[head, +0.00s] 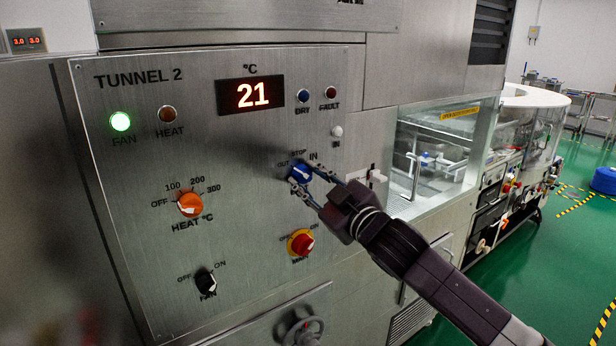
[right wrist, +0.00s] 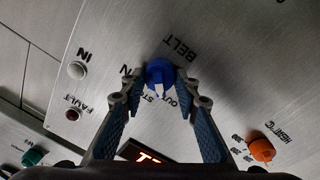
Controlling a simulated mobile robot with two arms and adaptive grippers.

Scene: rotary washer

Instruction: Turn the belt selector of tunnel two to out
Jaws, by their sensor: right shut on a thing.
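The belt selector (head: 300,173) is a blue knob on the steel TUNNEL 2 panel, with OUT, STOP and IN printed around its upper side. My right gripper (head: 309,178) reaches it from the lower right, its fingers on either side of it. In the right wrist view, the gripper (right wrist: 160,84) is shut on the blue knob (right wrist: 160,72). A white mark on the knob faces the STOP and OUT lettering; its exact setting is hard to tell. The fingers partly hide the labels. My left gripper is not in view.
The panel (head: 120,200) also carries an orange heat knob (head: 190,204), a black fan knob (head: 205,283) and a red knob on yellow (head: 301,243) just below the selector. A handwheel (head: 303,332) is lower down. A glass-sided machine section (head: 440,150) stands right of the panel.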

